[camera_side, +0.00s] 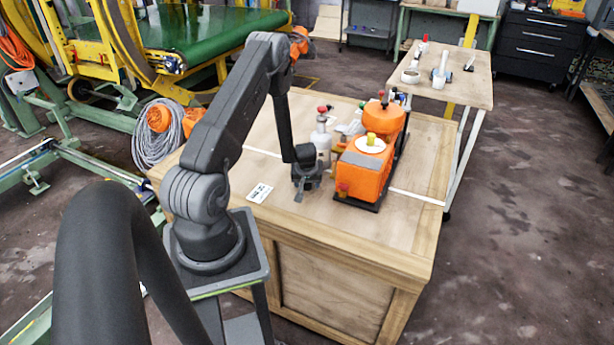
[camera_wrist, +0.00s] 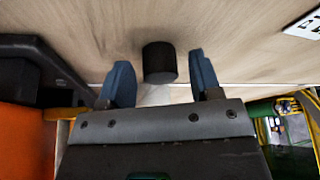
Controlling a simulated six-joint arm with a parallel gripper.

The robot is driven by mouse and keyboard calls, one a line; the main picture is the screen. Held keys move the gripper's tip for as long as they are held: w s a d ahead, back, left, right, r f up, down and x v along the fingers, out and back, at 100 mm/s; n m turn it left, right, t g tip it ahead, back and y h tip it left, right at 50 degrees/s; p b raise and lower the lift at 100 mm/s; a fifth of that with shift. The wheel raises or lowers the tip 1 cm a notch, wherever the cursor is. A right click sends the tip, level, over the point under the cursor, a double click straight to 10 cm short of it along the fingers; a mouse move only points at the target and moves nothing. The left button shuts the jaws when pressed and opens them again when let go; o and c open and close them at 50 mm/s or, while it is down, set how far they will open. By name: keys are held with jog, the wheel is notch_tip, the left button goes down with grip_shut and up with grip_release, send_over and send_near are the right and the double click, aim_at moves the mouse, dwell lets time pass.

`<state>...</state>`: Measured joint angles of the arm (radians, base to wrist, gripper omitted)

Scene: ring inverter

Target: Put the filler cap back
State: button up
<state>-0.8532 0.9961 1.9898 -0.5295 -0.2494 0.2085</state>
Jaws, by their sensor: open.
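A short black cylinder (camera_wrist: 159,63), which looks like the filler cap, is on the wooden bench top (camera_wrist: 60,30). My gripper (camera_wrist: 160,72) is open, with one blue finger on each side of the black cylinder and a visible gap to both. I cannot tell how far the fingers reach down around it. In the side view my gripper (camera_side: 305,180) is low over the bench, just left of the orange machine (camera_side: 362,170); the black cylinder cannot be made out there. The machine has a white disc with a yellow knob (camera_side: 371,139) on top.
A grey-white bottle with a red top (camera_side: 321,135) stands behind my gripper. A white printed card (camera_side: 260,193) lies on the bench to the left. The machine's dark base (camera_wrist: 35,65) is close on the left in the wrist view. The bench's front right (camera_side: 400,235) is clear.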

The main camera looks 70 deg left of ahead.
jog(key=v, duration=1.3)
jog(key=w+d+r+m+t+h, duration=0.1)
jog(key=w+d+r+m+t, duration=0.2)
jog(key=w+d+r, duration=0.5)
jog(key=s+d+r+m+h, duration=0.2)
jog(key=s+d+r+m, duration=0.1)
jog(key=d+r, duration=0.5)
jog(key=s+d+r+m+t+h, duration=0.1)
jog(key=s+d+r+m, duration=0.3)
jog(key=d+r, duration=0.4)
jog(key=d+m, duration=0.1)
jog(key=d, duration=0.4)
jog(key=shift+s+d+r+t+h, duration=0.15)
jog(key=shift+s+d+t+h, duration=0.15)
jog(key=shift+h, duration=0.1)
jog(key=shift+o, duration=0.2)
jog(key=s+d+r+m, duration=0.2)
jog(key=s+d, duration=0.1)
jog(key=s, duration=0.5)
jog(key=shift+s+r+y, duration=0.25)
jog(key=shift+s+y, duration=0.1)
jog(key=shift+y, duration=0.05)
jog(key=shift+o, duration=0.3)
jog(key=shift+s+d+m, duration=0.15)
jog(key=shift+s+m, duration=0.15)
